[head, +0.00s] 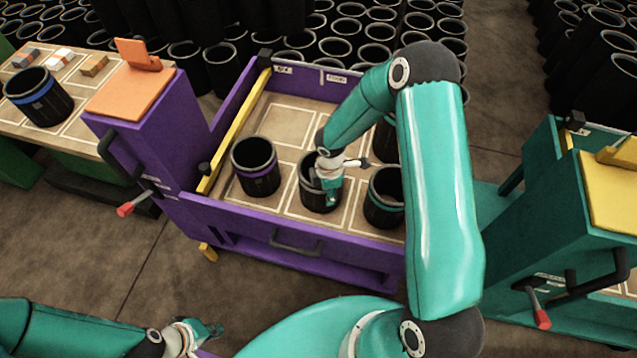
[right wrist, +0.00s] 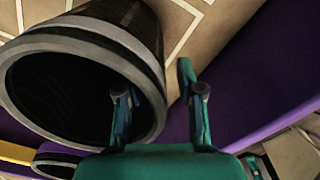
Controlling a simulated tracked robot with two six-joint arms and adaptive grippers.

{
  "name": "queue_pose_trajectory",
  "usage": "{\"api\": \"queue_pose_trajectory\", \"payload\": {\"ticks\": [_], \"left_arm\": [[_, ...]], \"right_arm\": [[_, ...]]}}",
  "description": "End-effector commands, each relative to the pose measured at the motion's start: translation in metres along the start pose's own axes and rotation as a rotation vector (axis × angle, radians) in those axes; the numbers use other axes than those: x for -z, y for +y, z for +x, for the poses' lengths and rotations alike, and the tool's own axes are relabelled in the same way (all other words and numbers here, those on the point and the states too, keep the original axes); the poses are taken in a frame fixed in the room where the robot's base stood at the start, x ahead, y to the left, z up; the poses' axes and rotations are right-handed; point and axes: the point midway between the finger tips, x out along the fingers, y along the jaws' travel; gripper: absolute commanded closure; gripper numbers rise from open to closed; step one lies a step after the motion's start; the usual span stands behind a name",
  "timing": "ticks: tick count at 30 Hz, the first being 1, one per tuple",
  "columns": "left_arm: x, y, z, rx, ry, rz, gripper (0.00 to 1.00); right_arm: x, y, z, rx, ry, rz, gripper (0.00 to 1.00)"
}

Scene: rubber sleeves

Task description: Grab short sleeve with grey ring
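A short black sleeve with a grey ring (head: 312,201) stands upright in the middle of the front row in the purple cart. In the right wrist view the sleeve (right wrist: 85,30) is large, with its mouth towards the camera. My right gripper (head: 330,187) is at this sleeve and hides part of it. In the right wrist view the right gripper (right wrist: 158,98) is open, one finger over the sleeve's mouth and the other outside its rim. I cannot tell whether they touch it. My left gripper (head: 205,331) is low at the left, away from the cart and small in view.
A purple-ringed sleeve (head: 256,170) stands to the left and a teal-ringed sleeve (head: 384,200) to the right. Another sleeve (head: 386,138) behind is partly hidden by my right arm. The purple cart (head: 330,245) has raised walls. A blue-ringed sleeve (head: 40,97) stands far left.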

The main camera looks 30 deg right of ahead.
Motion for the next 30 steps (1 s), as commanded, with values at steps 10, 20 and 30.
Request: {"api": "queue_pose_trajectory", "payload": {"ticks": [10, 20, 30], "left_arm": [[0.0000, 0.0000, 0.0000, 0.000, 0.000, 0.000, 1.00], [0.0000, 0.0001, -0.0002, 0.000, 0.000, 0.000, 1.00], [0.0000, 0.0007, -0.0019, 0.000, 0.000, 0.000, 1.00]], "right_arm": [[-0.0002, -0.0002, -0.0003, 0.001, 0.000, 0.000, 1.00], [-0.0001, 0.0008, -0.0012, -0.002, 0.000, 0.000, 1.00], [0.0000, 0.0012, -0.0097, -0.003, -0.001, -0.001, 1.00]]}}
